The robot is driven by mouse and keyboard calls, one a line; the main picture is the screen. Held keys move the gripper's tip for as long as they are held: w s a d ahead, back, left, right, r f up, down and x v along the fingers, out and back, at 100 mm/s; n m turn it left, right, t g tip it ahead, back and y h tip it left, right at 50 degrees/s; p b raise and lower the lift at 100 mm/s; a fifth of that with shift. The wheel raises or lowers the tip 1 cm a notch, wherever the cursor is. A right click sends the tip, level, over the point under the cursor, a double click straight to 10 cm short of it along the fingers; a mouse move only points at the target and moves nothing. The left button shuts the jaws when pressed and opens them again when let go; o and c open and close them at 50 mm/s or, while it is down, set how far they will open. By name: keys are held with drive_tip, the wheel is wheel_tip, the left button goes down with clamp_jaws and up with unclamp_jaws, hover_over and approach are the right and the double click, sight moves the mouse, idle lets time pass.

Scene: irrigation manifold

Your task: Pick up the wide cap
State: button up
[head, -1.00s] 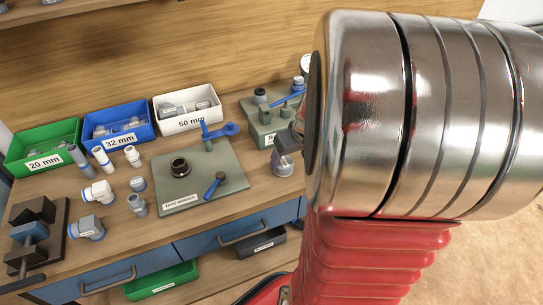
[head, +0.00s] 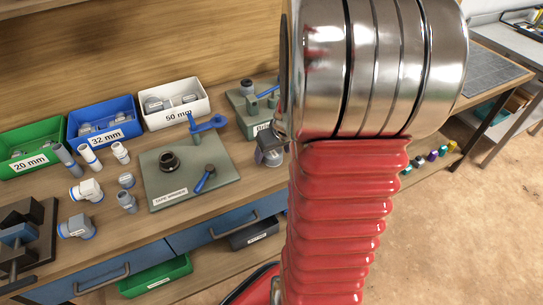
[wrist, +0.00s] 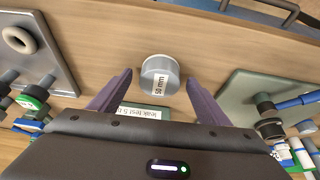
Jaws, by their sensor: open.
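The wide cap (wrist: 160,74), a short grey cylinder with a pale rim and a "50 mm" label, sits on the wooden bench in the wrist view. My gripper (wrist: 158,80) is open, with one purple finger to the left of the cap and one to the right. Bare bench shows between the cap and each finger, and the jaws hold nothing. In the head view, a grey piece (head: 271,156) that looks like the cap shows just left of my arm. My arm hides most of the gripper there.
A sign reading "leak test" (wrist: 145,112) lies close to my gripper's body. Fixture plates (wrist: 45,60) and (wrist: 250,90) flank the cap. In the head view, the tape station plate (head: 220,180) lies left of my arm, with green, blue and white bins (head: 175,110) behind.

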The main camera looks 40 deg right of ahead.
sight(273, 154)
drive_tip(key=shift+c, duration=0.7)
drive_tip(key=c, duration=1)
wheel_tip(273, 154, up, 10)
idle(0.7)
